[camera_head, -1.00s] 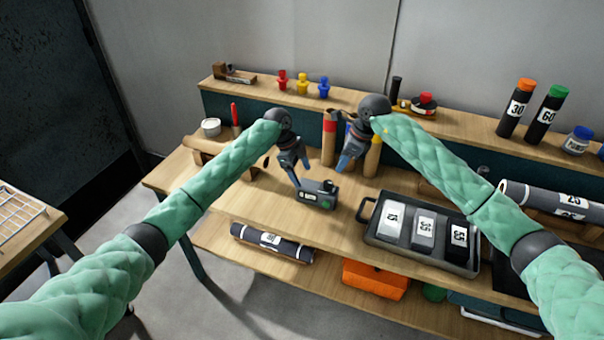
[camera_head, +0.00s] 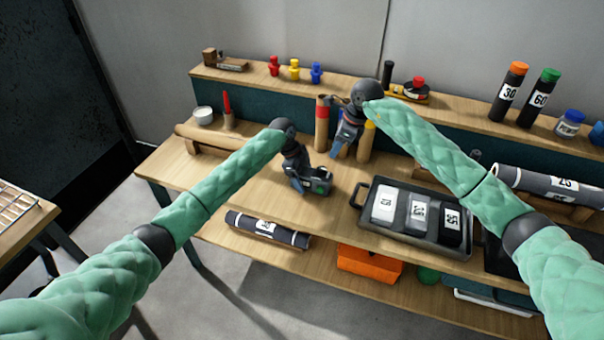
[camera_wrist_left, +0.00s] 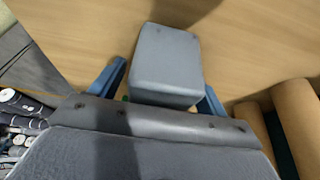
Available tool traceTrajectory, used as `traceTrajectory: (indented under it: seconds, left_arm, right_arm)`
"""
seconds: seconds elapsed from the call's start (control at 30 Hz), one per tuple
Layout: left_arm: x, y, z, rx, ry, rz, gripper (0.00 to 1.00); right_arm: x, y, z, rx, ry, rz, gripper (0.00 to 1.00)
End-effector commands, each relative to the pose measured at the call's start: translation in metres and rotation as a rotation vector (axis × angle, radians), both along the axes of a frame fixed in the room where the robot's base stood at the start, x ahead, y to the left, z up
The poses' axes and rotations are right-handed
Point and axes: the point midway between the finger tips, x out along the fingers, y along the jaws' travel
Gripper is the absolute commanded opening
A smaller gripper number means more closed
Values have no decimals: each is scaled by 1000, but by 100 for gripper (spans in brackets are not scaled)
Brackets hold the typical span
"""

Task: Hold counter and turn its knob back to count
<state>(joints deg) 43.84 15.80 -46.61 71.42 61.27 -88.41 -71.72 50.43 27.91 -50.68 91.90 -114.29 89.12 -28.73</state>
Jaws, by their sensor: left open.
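The counter (camera_head: 319,178) is a small dark grey box with a green knob (camera_head: 319,188) on its near face. It stands on the workbench top. My left gripper (camera_head: 299,185) is low at the counter's left end. In the left wrist view, the counter's plain grey body (camera_wrist_left: 166,62) lies between the two open blue fingers (camera_wrist_left: 160,92); I cannot tell whether they touch it. The knob's face is hidden there. My right gripper (camera_head: 344,152) is raised behind and above the counter, apart from it, with blue fingers pointing down; their gap is unclear.
A dark tray (camera_head: 366,219) with labelled blocks stands to the right of the counter. Upright brown rolls (camera_head: 322,125) stand behind, close to my right gripper. A wooden cradle (camera_head: 197,138) is at the back left. The bench in front of the counter is clear.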

Motion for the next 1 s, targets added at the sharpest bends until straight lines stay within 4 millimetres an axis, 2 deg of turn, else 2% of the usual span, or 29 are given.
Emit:
traceTrajectory:
  seconds: [0.13,0.4,0.43,0.5,0.57,0.8,1.0]
  left_arm:
    - [0,0,0,0,0,0,75]
    - [0,0,0,0,0,0,22]
    - [0,0,0,0,0,0,19]
    - [0,0,0,0,0,0,19]
    - [0,0,0,0,0,0,19]
    - [0,0,0,0,0,0,19]
    - [0,0,0,0,0,0,19]
  right_arm:
    - [0,0,0,0,0,0,36]
    - [0,0,0,0,0,0,36]
    - [0,0,0,0,0,0,38]
    - [1,0,1,0,-2,0,52]
    - [2,0,6,1,-7,0,52]
    - [20,4,39,-11,-49,5,52]
    - [38,1,46,-22,-4,41,52]
